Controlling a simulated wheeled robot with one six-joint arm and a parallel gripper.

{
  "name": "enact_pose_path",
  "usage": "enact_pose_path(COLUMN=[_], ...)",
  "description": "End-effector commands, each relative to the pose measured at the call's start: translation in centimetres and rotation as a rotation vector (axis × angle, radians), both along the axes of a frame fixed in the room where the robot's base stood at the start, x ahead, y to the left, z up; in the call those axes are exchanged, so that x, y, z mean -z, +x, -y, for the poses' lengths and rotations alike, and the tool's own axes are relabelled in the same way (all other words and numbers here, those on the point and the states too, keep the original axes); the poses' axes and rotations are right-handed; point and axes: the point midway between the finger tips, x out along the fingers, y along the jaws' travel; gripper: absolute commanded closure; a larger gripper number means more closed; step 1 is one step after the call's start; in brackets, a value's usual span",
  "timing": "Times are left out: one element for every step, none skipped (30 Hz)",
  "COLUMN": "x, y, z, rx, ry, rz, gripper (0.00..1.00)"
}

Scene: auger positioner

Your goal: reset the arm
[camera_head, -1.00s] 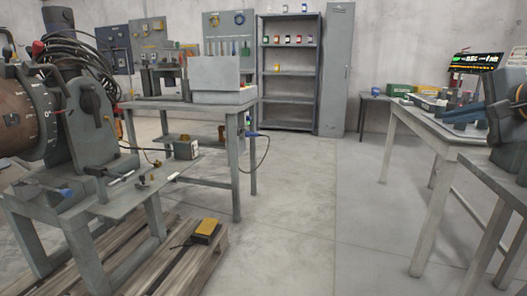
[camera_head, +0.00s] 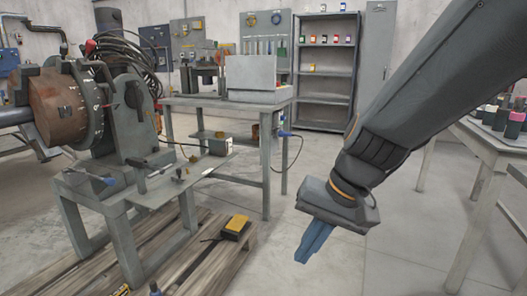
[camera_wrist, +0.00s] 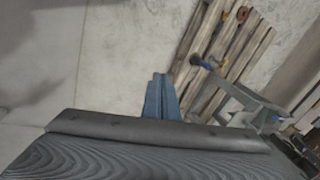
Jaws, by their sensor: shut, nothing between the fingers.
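My gripper (camera_head: 306,258) hangs at the end of my arm, right of centre in the head view, with its blue fingers pointing down and slightly left. The fingers are together with nothing between them. They are over the bare floor, apart from every table. In the wrist view the blue fingers (camera_wrist: 158,84) also show together, in front of the floor and a wooden pallet.
The auger positioner (camera_head: 88,112) stands on a grey stand at left. A wooden pallet (camera_head: 190,262) with a yellow-topped pedal (camera_head: 236,226) lies before it. A grey workbench (camera_head: 231,104) stands behind. A table (camera_head: 505,150) is at right. Floor between is clear.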

Motion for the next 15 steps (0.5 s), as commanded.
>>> enact_pose_path(x=[0.8, 1.2, 1.8, 2.1, 2.5, 2.8, 3.1, 3.3, 3.5, 3.7, 3.9, 4.1, 4.2, 4.4, 4.5], y=[-1.3, -2.0, -3.0, -3.6, -4.2, -4.9, -5.3, -5.7, -6.2, -6.5, -6.8, -7.2, -7.5, -7.7, -8.1], z=[-1.3, -1.9, -2.6, -3.0, -3.4, -3.8, -4.0, -4.2, -4.5, -4.7, -4.8, -5.0, -5.2, -5.3, -5.5], rx=[-0.079, -0.122, -0.180, -0.220, -0.256, -0.300, -0.329, -0.356, -0.388, -0.412, -0.431, -0.459, -0.478, -0.497, -0.520], ry=[-0.034, -0.056, -0.084, -0.104, -0.121, -0.143, -0.158, -0.171, -0.187, -0.198, -0.208, -0.221, -0.231, -0.240, -0.251], rz=[-0.010, -0.013, -0.017, -0.019, -0.021, -0.022, -0.021, -0.021, -0.020, -0.019, -0.017, -0.015, -0.015, -0.013, -0.011], gripper=[1.00, 1.00, 1.00, 1.00, 1.00, 1.00, 1.00, 1.00, 1.00, 1.00, 1.00, 1.00, 1.00, 1.00, 1.00])
